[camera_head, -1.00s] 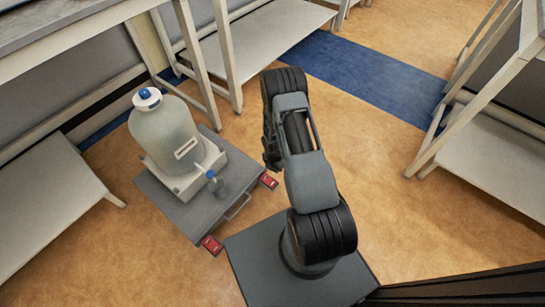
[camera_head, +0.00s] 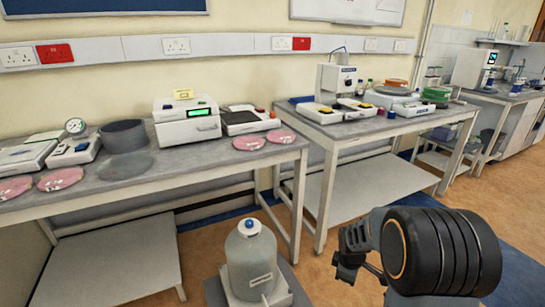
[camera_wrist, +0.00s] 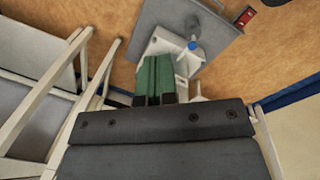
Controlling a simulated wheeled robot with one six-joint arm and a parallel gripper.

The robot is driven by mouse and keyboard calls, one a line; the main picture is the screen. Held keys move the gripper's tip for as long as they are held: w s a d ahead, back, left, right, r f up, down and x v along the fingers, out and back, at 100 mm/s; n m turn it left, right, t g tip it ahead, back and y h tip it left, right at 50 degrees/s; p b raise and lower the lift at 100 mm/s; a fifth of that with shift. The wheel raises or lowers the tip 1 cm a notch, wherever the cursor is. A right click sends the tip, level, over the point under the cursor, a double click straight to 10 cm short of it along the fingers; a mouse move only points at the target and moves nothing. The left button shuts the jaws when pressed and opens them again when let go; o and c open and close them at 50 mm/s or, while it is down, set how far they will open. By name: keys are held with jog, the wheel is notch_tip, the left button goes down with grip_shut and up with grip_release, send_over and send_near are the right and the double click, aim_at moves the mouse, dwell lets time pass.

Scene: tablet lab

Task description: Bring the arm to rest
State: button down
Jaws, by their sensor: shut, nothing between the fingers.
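My arm (camera_head: 440,252) shows at the lower right of the head view as a thick black ribbed joint. A grey link and dark end parts reach left from it, above the floor. In the wrist view my gripper (camera_wrist: 156,62) shows two green fingers side by side, closed together with nothing between them. They point toward the white stand under the carboy, and the carboy itself is mostly hidden there. I cannot tell the distance between the fingers and the stand.
A carboy (camera_head: 251,262) with a blue cap stands left of my arm in the head view. Its grey platform (camera_wrist: 225,30) shows in the wrist view. The left bench (camera_head: 150,185) and right bench (camera_head: 345,130) hold lab equipment. Blue floor (camera_head: 520,270) is clear at right.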

jog(key=s+a+r+m+t+p, duration=0.1)
jog(key=s+r+m+p, duration=0.3)
jog(key=r, duration=0.6)
jog(key=s+a+r+m+p, duration=0.3)
jog(key=s+r+m+p, duration=0.1)
jog(key=r, duration=0.7)
jog(key=s+a+r+m+t+y+p, duration=0.1)
jog(key=s+r+m+p, duration=0.3)
jog(key=r, duration=0.7)
jog(key=shift+s+a+r+t+p, duration=0.25)
jog(key=shift+s+a+p, duration=0.35)
jog(key=shift+s+p, duration=0.4)
jog(key=c, duration=1.8)
grip_release()
jog(key=shift+s, duration=0.1)
